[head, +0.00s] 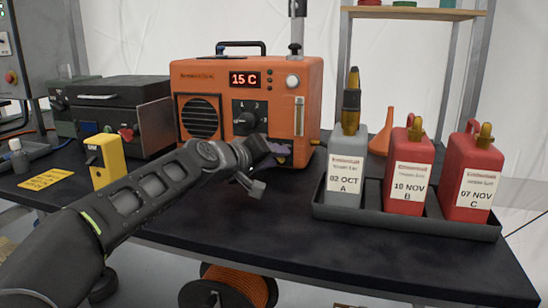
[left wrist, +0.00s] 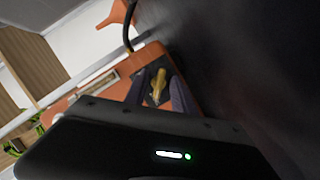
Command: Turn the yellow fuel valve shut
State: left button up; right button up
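The orange heater (head: 248,105) stands at the back of the black table, its display reading 15 C. The yellow fuel valve (left wrist: 158,82) shows in the left wrist view as a small lever on a dark plate on the heater's front. In the head view my gripper hides it. My left gripper (head: 278,152) is at the lower right of the heater's front. Its two fingers are apart, one on each side of the yellow lever. I cannot tell whether they touch it. My right gripper is not in view.
A black tray (head: 400,222) at the right holds a grey can (head: 346,160) and two red cans, labelled A, B and C. An orange funnel (head: 382,135) stands behind. A yellow box (head: 104,160) and a dark case (head: 110,110) are left. The table front is clear.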

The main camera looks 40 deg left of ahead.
pick_arm(q)
jog(key=p+v, duration=0.1)
jog(key=v, duration=0.5)
jog(key=shift+s+r+p, duration=0.25)
jog(key=shift+s+p, duration=0.05)
jog(key=shift+p, duration=0.05)
jog(key=shift+s, duration=0.55)
